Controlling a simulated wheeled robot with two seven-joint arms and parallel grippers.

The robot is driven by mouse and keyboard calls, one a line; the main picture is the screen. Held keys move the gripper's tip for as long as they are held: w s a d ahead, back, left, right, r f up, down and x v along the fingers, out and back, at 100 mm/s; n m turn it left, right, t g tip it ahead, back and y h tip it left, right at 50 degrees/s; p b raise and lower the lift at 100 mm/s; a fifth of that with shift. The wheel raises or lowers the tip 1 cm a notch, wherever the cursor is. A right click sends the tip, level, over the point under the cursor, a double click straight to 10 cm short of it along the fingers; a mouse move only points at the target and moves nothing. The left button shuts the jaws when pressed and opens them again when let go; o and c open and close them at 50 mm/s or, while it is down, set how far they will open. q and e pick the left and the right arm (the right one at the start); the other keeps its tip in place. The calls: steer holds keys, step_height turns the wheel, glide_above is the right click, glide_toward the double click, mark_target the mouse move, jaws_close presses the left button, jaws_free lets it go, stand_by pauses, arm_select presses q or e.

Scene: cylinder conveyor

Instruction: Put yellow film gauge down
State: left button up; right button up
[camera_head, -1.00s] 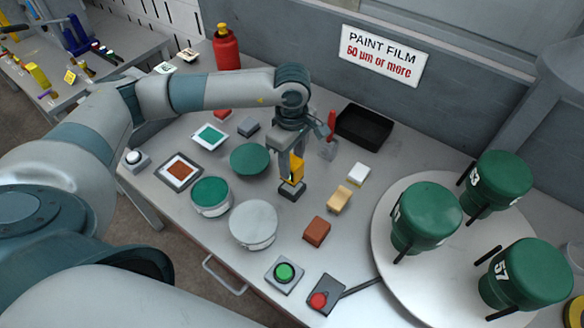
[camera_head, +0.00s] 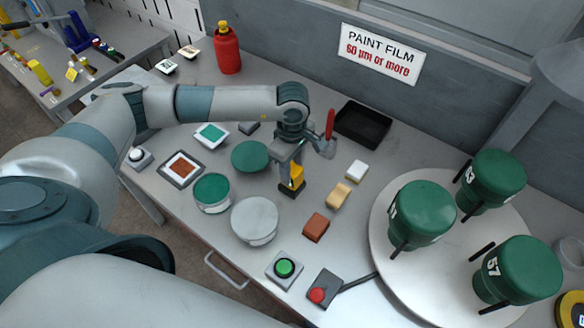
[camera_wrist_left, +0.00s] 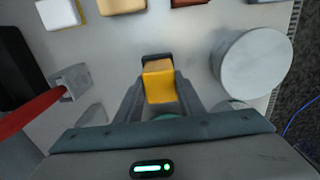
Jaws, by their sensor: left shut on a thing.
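The yellow film gauge (camera_head: 296,174) is a small yellow block with a dark base at its lower end. It stands upright at the middle of the grey table (camera_head: 228,265). My left gripper (camera_head: 290,170) points down from above and is shut on the gauge. In the left wrist view the yellow gauge (camera_wrist_left: 159,82) sits between the two fingers (camera_wrist_left: 159,98). The dark base (camera_head: 291,189) appears at or very near the table top; I cannot tell whether it touches. My right gripper is not in view.
A red-handled tool (camera_head: 329,130) and black tray (camera_head: 363,124) are behind.

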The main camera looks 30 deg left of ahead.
mark_target(292, 169)
arm_select(q)
steer(key=shift+f, duration=0.1)
steer(key=o, duration=0.9)
steer(key=shift+o, duration=0.2)
steer(key=shift+w+r+b, duration=0.1)
steer(key=shift+r+b, duration=0.35)
steer(key=shift+r, duration=0.2)
step_height(292, 169, up, 11)
steer(key=b, duration=0.4)
steer(key=shift+b, duration=0.4)
